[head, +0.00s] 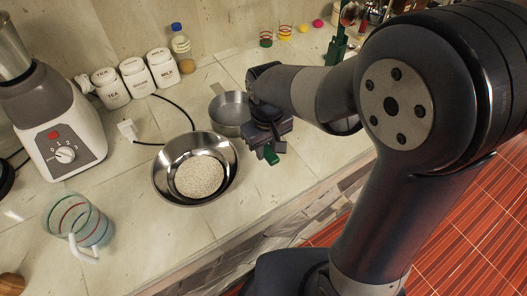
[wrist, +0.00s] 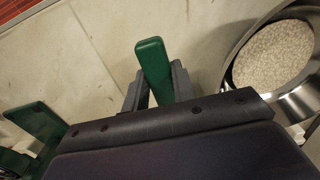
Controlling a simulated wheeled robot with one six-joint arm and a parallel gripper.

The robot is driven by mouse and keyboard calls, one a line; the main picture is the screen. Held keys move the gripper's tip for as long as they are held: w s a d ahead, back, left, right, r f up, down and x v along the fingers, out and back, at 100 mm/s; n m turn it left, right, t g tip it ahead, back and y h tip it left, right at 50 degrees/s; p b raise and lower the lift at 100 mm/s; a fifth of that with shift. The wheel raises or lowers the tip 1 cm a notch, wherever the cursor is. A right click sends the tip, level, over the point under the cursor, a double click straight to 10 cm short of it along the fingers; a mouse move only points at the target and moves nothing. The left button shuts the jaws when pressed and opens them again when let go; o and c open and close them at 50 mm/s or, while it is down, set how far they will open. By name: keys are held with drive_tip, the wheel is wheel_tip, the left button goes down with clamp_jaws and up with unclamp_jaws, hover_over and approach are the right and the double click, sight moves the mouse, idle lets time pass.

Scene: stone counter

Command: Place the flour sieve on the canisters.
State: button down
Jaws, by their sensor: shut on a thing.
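The flour sieve appears to be the round grey metal pan (head: 230,113) with a short tab on its far side, just left of my gripper. My gripper (head: 269,144) is shut on a green handle, whose end (wrist: 153,70) sticks out between the fingers in the wrist view. The join between handle and pan is hidden behind my gripper. I cannot tell whether the pan touches the counter.
A metal bowl (head: 160,183) holding pale grains stands in front of the pan; it also shows in the wrist view (wrist: 291,104). A blender (head: 65,135) and a glass jug (head: 78,222) stand left. A bottle (head: 181,48) is beside MILK. A cable (head: 183,108) crosses the counter.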

drive_tip(key=shift+f, duration=1.9)
drive_tip(key=shift+f, duration=0.2)
drive_tip(key=c, duration=1.2)
unclamp_jaws()
drive_tip(key=shift+o, duration=0.2)
drive_tip(key=shift+r, duration=0.15)
wheel_tip(320, 180, up, 12)
drive_tip(key=shift+r, duration=0.1)
